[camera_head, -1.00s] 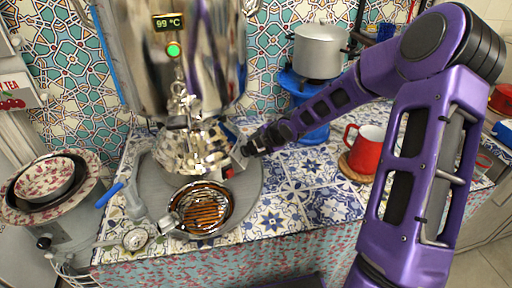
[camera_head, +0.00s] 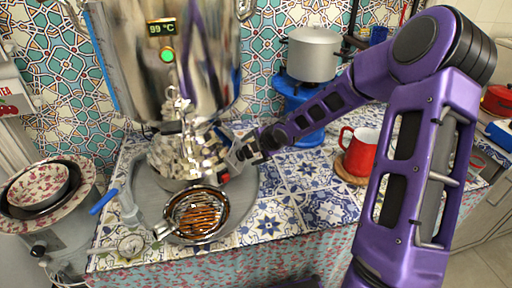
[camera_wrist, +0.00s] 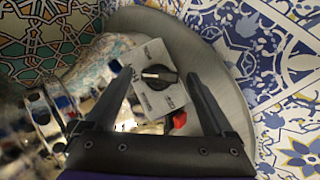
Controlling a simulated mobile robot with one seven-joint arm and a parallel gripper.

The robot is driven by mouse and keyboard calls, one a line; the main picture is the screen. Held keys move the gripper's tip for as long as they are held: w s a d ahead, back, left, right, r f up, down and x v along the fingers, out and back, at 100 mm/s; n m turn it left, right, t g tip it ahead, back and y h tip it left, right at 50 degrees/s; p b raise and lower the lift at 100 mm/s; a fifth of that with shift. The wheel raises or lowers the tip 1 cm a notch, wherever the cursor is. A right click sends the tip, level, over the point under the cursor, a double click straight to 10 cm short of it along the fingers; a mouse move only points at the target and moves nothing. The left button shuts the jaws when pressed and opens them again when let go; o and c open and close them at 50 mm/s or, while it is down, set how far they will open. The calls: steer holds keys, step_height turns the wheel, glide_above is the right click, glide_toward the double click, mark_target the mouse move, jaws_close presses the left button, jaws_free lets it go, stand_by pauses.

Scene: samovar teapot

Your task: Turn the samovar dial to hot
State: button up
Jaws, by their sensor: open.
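The shiny metal samovar (camera_head: 205,65) stands at the left in the head view, with a display reading 99 °C and a lit green light (camera_head: 167,55). In the wrist view, the dial (camera_wrist: 158,76) is a black knob with a pale pointer line on a square grey plate with printed labels, too small to read. My gripper (camera_head: 240,155) is at the right side of the samovar's lower part. In the wrist view my gripper (camera_wrist: 158,73) is open, its fingers either side of the dial as seen. I cannot tell whether they touch it.
A round strainer (camera_head: 197,213) sits in front of the samovar on a grey round tray (camera_head: 247,190). A red piece (camera_wrist: 179,119) is beside the dial plate. A red mug (camera_head: 360,155) and a pot (camera_head: 313,55) on a blue stand are to the right. Patterned bowls (camera_head: 40,187) are left.

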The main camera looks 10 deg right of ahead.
steer(key=p+v, duration=0.8)
steer(key=v, duration=0.9)
steer(key=shift+p, duration=0.4)
steer(key=shift+d+r, duration=0.1)
